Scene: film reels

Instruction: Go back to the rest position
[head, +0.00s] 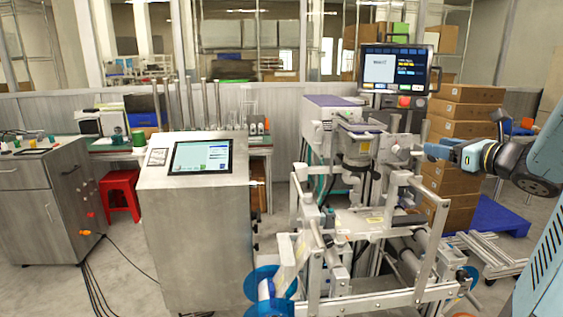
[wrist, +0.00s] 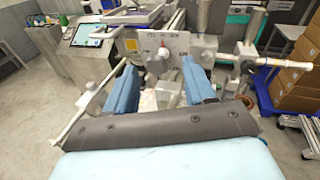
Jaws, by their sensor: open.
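My gripper (wrist: 160,84) is open and empty in the wrist view, with its two blue fingers apart. A grey machine plate and knob (wrist: 158,55) show beyond the fingers. In the head view my arm comes in from the right edge, and its end (head: 434,151) is beside the upper right part of the reel machine (head: 355,225). No film reel is in the gripper.
A steel cabinet with a touchscreen (head: 201,157) stands left of the machine. A monitor (head: 394,69) is above it. Stacked cardboard boxes (head: 466,95) and a blue pallet (head: 497,216) are behind my arm. Blue reels (head: 262,285) sit low on the machine. A red stool (head: 120,190) stands left.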

